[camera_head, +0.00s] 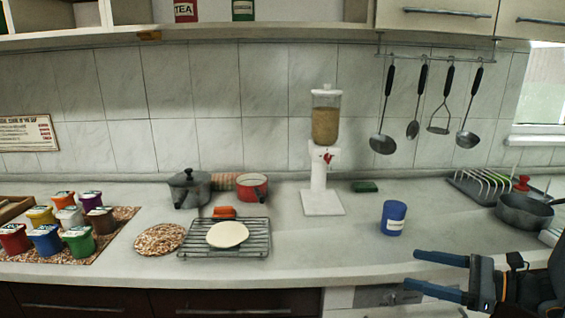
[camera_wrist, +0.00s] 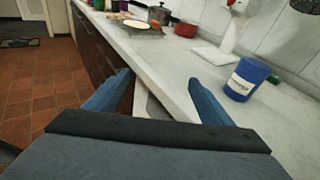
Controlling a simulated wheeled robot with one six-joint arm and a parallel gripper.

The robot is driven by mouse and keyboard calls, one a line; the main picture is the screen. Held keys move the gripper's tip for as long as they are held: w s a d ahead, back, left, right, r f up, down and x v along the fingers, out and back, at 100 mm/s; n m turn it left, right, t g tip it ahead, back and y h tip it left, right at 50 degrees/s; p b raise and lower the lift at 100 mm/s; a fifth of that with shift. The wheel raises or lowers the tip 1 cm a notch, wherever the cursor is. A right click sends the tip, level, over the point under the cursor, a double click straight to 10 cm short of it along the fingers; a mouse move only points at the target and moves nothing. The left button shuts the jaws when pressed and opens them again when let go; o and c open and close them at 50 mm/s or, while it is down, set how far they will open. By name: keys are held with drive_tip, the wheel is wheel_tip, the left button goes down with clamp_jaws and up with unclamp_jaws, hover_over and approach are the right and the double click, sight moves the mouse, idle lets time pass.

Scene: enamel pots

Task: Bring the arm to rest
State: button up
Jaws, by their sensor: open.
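My gripper (camera_head: 424,272) is at the lower right in the head view, by the counter's front edge. Its two blue fingers are spread apart with nothing between them. In the wrist view my gripper (camera_wrist: 158,85) is also open and empty, its fingers on either side of the counter's front edge. A blue canister (camera_head: 393,218) with a white label stands upright on the counter, above and left of the gripper in the head view. The canister also shows in the wrist view (camera_wrist: 245,80), to the right of the right finger and apart from it.
A white dispenser (camera_head: 325,140) stands mid-counter. A grey pot (camera_head: 189,188), a red pot (camera_head: 252,187) and a wire rack (camera_head: 195,243) with a pale disc are left. Several coloured tubs stand on a mat (camera_head: 122,214). A pan (camera_head: 525,212) sits right. The counter around the canister is mostly clear.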

drive_tip(key=s+a+n+g+h, duration=0.4)
drive_tip(key=s+a+n+h, duration=0.2)
drive_tip(key=n, duration=0.6)
drive_tip(key=s+a+n+g+h, duration=0.4)
drive_tip(key=a+n, duration=0.4)
drive_tip(key=n, duration=0.4)
drive_tip(key=s+h, duration=0.1)
drive_tip(key=h, duration=0.1)
drive_tip(key=shift+s+a+r+n+h, duration=0.15)
drive_tip(key=shift+s+r+n+h, duration=0.15)
drive_tip(key=shift+s+r+h, duration=0.1)
drive_tip(key=shift+g, duration=0.3)
